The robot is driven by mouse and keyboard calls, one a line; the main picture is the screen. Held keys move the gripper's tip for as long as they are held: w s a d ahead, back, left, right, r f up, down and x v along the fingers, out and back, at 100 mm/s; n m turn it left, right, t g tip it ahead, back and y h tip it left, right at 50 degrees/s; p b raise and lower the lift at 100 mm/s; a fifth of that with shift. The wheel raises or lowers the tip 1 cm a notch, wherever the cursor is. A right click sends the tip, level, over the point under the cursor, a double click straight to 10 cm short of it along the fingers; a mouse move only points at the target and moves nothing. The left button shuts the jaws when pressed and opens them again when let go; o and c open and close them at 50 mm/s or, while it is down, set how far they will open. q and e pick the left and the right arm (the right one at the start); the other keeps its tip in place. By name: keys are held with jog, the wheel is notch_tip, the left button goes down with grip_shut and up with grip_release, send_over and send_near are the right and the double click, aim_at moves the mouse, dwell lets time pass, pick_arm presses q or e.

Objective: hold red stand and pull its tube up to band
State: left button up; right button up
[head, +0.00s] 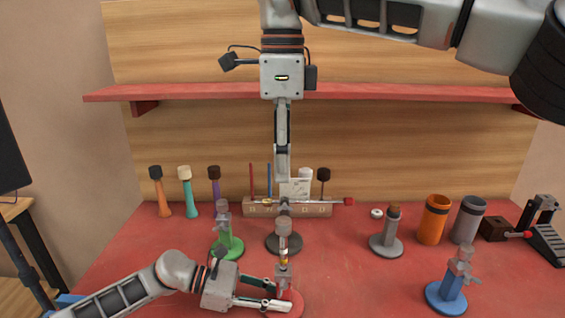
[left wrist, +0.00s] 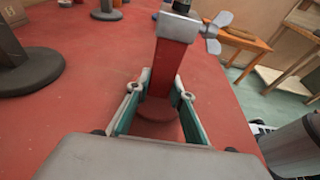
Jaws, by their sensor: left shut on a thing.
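The red stand (head: 291,296) is at the front middle of the table. In the left wrist view its red post (left wrist: 170,68) rises from a round base, with a grey wing-screw clamp (left wrist: 210,30) at the top. My left gripper (head: 284,305) is shut on the post, low near the base. A grey tube (head: 283,236) with a narrow coloured band (head: 284,254) appears upright above the clamp. My right gripper (head: 283,178) points straight down above and behind the tube's upper end. Its fingers overlap edge-on, so their opening and any contact are unclear.
A green stand (head: 227,247) is to the left and a blue stand (head: 448,296) to the right. A dark round base (head: 283,243) is behind the tube. Orange (head: 433,220) and grey cups (head: 467,220) stand at right.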

pick_arm(q)
jog(key=o, duration=0.9)
jog(key=shift+a, duration=0.15)
